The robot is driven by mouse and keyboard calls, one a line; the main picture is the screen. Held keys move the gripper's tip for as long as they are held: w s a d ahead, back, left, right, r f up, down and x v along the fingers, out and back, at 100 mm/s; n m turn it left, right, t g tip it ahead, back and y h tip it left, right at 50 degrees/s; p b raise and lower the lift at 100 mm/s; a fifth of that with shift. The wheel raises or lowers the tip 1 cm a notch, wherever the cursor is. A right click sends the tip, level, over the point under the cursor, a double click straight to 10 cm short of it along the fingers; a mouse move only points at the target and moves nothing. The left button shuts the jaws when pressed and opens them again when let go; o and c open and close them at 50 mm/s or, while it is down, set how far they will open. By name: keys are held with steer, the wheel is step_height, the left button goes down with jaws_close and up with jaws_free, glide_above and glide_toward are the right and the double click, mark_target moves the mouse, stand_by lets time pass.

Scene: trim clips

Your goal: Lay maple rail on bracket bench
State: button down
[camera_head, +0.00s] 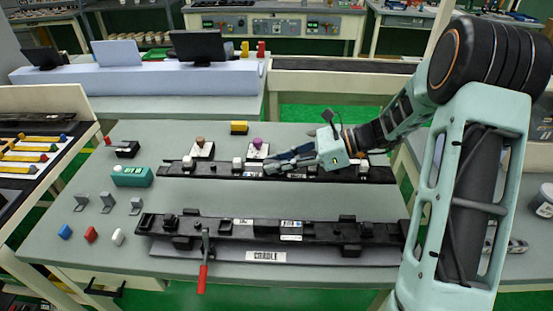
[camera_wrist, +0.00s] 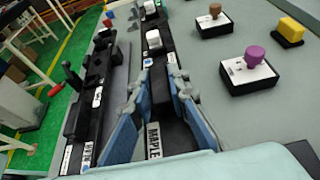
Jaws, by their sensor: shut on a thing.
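The maple rail (camera_head: 215,169) is a long black bar with small white blocks on top, lying left to right across the middle of the grey bench. In the wrist view a label reading MAPLE shows on the rail (camera_wrist: 153,140) between my fingers. My gripper (camera_head: 275,166) is shut on the rail near its middle, with a blue finger on either side; it also shows in the wrist view (camera_wrist: 154,85). I cannot tell whether the rail is clear of the bench surface. My gripper and wrist hide part of the rail.
A second black rail (camera_head: 265,230) sits in front, above a plate marked CRADLE (camera_head: 266,256), with a red-handled lever (camera_head: 203,275). Behind are a purple knob (camera_head: 258,143), a brown knob (camera_head: 200,142) and a yellow block (camera_head: 239,127). Grey brackets (camera_head: 107,202) and a green box (camera_head: 132,176) stand left.

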mark_target(320, 171)
steer(key=shift+f+b, duration=1.85)
steer(key=shift+f, duration=1.65)
steer(key=c, duration=1.8)
jaws_free()
steer(key=shift+o, duration=0.2)
steer(key=shift+d, duration=0.1)
steer(key=v, duration=1.1)
steer(key=shift+d+r, duration=0.15)
steer(key=shift+d, duration=0.25)
